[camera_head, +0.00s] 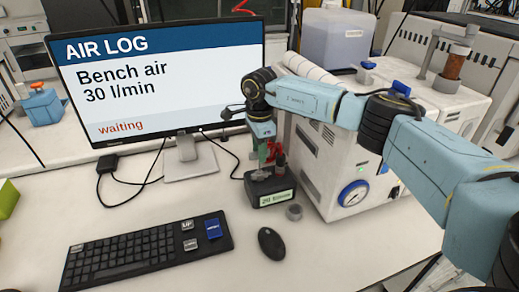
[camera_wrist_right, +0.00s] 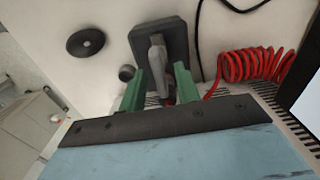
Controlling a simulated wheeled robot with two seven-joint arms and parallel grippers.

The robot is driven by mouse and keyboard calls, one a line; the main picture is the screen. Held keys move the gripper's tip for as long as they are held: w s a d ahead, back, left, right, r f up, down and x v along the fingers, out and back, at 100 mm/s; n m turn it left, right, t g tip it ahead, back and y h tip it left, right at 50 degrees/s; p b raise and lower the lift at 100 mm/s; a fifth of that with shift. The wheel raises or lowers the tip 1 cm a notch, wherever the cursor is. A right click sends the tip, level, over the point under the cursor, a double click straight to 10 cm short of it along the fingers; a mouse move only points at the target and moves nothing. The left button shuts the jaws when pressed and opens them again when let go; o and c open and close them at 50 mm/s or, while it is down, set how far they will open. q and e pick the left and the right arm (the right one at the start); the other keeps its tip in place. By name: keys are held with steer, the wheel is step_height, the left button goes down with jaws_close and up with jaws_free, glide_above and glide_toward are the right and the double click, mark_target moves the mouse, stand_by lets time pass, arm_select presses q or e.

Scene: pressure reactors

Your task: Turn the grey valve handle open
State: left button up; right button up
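The grey valve handle (camera_wrist_right: 157,60) stands up from a dark square block (camera_wrist_right: 137,38) in the right wrist view. In the head view this block (camera_head: 257,194) has a lit label on its front and sits on the bench beside the white machine; the handle there is mostly hidden by my gripper. My right gripper (camera_head: 268,154) points down just above the block. In the wrist view its two green fingers (camera_wrist_right: 160,80) are apart, one on each side of the handle, with a narrow gap seeming to show. Whether either finger touches it is unclear. My left gripper is not in view.
A monitor (camera_head: 160,75) reads "AIR LOG, Bench air 30 l/min, waiting". A keyboard (camera_head: 140,254) and a mouse (camera_head: 271,243) lie in front. A white machine with a blue gauge (camera_head: 353,194) stands right of the block. A red coiled hose (camera_wrist_right: 250,66) lies close to the fingers.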

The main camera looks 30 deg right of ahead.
step_height(320, 180, up, 13)
steer(key=shift+r, duration=0.2)
stand_by(0.6)
stand_by(0.4)
